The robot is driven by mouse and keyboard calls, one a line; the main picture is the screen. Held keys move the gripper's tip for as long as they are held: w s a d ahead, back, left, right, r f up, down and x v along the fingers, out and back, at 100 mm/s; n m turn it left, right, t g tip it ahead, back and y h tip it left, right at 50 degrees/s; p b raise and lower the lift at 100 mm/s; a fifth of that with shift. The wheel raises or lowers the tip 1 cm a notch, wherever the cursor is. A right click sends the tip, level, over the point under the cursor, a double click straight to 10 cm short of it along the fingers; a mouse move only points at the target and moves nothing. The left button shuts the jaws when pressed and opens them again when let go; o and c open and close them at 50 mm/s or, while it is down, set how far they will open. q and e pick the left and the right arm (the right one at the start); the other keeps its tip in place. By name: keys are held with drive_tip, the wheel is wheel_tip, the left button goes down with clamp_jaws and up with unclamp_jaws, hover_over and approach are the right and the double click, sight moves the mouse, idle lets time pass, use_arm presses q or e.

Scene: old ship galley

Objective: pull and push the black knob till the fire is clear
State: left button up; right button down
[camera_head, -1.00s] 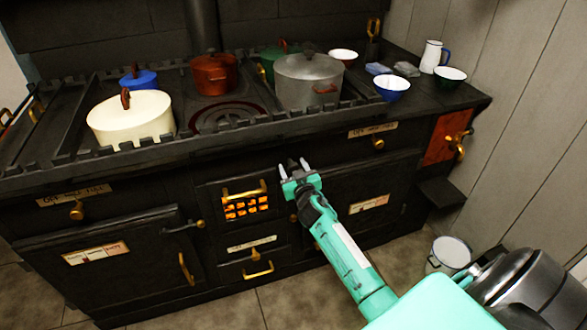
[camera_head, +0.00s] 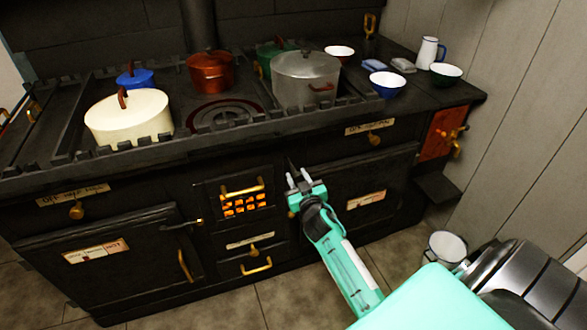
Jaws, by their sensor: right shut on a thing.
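The black stove front holds a small fire grate (camera_head: 243,205) with orange glow behind its bars, below a brass rail. My right gripper (camera_head: 298,177) is in front of the stove, just right of the grate. It is shut on a thin dark piece, the black knob (camera_head: 291,164), whose tip shows just above the fingers. The knob is mostly hidden by the fingers and blends into the black stove. My left gripper is not in view.
Pots stand on the stove top, including a cream pot (camera_head: 128,120) and a grey pot (camera_head: 305,82). Bowls and a white jug (camera_head: 430,52) stand at the right. A white bucket (camera_head: 447,248) is on the floor near my right arm.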

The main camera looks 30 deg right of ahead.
drive_tip(key=shift+s+a, duration=0.1)
drive_tip(key=shift+s, duration=0.2)
drive_tip(key=c, duration=1)
unclamp_jaws()
drive_tip(key=shift+s, duration=0.1)
drive_tip(key=v, duration=1.3)
drive_tip(key=shift+s+a, duration=0.1)
drive_tip(key=shift+s, duration=0.2)
